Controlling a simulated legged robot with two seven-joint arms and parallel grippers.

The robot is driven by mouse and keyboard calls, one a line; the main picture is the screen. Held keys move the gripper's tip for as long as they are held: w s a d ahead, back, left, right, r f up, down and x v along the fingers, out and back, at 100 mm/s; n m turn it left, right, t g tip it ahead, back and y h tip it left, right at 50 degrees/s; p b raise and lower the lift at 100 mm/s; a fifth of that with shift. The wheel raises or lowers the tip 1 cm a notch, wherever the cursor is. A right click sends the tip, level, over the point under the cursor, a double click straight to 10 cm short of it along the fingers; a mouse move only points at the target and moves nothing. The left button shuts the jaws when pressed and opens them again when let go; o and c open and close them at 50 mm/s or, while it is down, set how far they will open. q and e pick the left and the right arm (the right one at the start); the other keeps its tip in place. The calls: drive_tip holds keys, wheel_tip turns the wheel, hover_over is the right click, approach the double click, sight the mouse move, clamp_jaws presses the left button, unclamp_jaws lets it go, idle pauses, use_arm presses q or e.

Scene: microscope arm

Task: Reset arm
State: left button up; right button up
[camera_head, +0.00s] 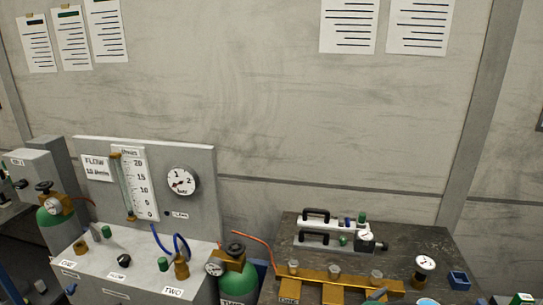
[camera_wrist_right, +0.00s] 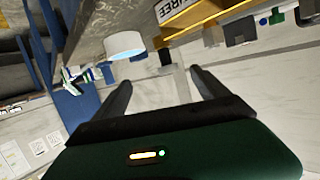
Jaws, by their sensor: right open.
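My right gripper (camera_wrist_right: 162,80) shows in the right wrist view with its two dark fingers spread apart. It is open, and I see nothing held between the fingers. A white round piece (camera_wrist_right: 125,45) lies beyond the left finger, apart from it as far as I can tell. A yellow block marked "THREE" (camera_wrist_right: 205,14) is at the top of that view.
In the head view a grey flow panel (camera_head: 205,225) with a gauge (camera_head: 184,182) stands at left, beside green gas cylinders (camera_head: 240,285). A dark bench (camera_head: 405,245) at right holds a brass manifold (camera_head: 310,274), a white handled unit (camera_head: 310,225) and a small blue box (camera_head: 459,281).

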drive_tip(key=s+a+n+y, duration=0.2)
drive_tip(key=a+n+y, duration=0.15)
drive_tip(key=a, duration=0.25)
drive_tip(key=s+a+n+y, duration=0.2)
drive_tip(key=s+a+y, duration=0.1)
drive_tip(key=a+y, duration=0.25)
drive_tip(key=s+a+n+g+y, duration=0.1)
drive_tip(key=s+a+n+g, duration=0.1)
drive_tip(key=s, duration=0.8)
drive_tip(key=s+a+f+n+g+y, duration=0.1)
drive_tip(key=s+a+n+g, duration=0.2)
drive_tip(key=s, duration=0.6)
drive_tip(key=shift+s+a+f+g, duration=0.25)
drive_tip(key=shift+s+f+g, duration=0.1)
drive_tip(key=shift+g, duration=0.45)
drive_tip(key=shift+o, duration=0.2)
drive_tip(key=shift+w+r+n, duration=0.1)
drive_tip(key=shift+n, duration=0.15)
